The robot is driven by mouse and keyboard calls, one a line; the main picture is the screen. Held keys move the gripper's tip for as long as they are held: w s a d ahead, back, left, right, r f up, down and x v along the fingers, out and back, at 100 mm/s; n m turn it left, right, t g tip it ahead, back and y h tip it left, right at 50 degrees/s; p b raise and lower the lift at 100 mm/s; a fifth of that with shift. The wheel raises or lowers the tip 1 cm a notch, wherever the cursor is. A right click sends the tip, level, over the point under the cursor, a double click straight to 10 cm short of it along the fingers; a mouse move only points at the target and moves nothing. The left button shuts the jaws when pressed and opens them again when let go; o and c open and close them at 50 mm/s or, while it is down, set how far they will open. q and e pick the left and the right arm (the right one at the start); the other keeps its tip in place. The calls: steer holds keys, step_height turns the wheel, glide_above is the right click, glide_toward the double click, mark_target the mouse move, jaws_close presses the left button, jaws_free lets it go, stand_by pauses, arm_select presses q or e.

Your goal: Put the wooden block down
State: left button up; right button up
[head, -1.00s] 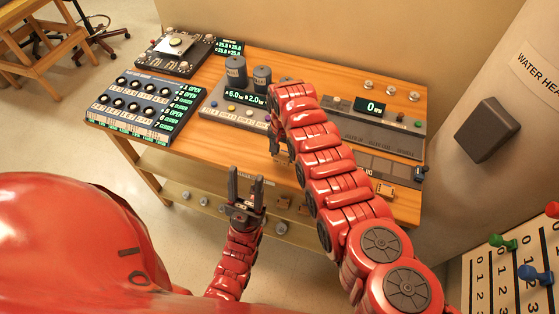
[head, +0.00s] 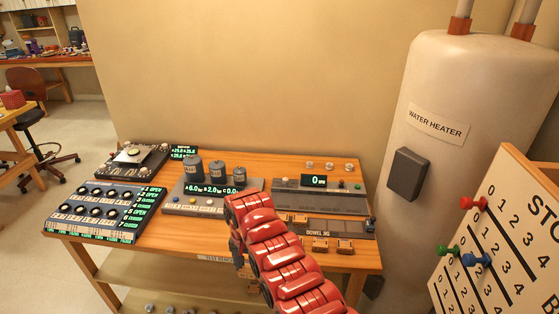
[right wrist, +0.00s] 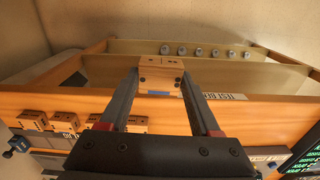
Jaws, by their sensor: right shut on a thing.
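My right gripper (right wrist: 162,82) is shut on a small wooden block (right wrist: 161,74) with dark dots, held between its fingertips in the right wrist view. The block shows there against the bench's front edge and the lower shelf; I cannot tell its height above anything. In the head view my right arm reaches up from the bottom to the bench (head: 215,236) and bends down at its front edge. My left gripper is out of view.
Several other wooden blocks (head: 319,244) sit by the dowel jig (head: 335,228) at the bench's right. A knob panel (head: 95,211), a console with dark cylinders (head: 200,205) and a grey unit with a "0" display (head: 318,199) crowd the top. A water heater (head: 430,160) stands right.

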steer(key=w+d+r+b, duration=0.1)
steer(key=w+d+r, duration=0.4)
steer(key=d, duration=0.5)
steer(key=shift+w+r, duration=0.25)
steer(key=shift+w, duration=0.05)
stand_by(0.8)
steer(key=shift+w+d, duration=0.1)
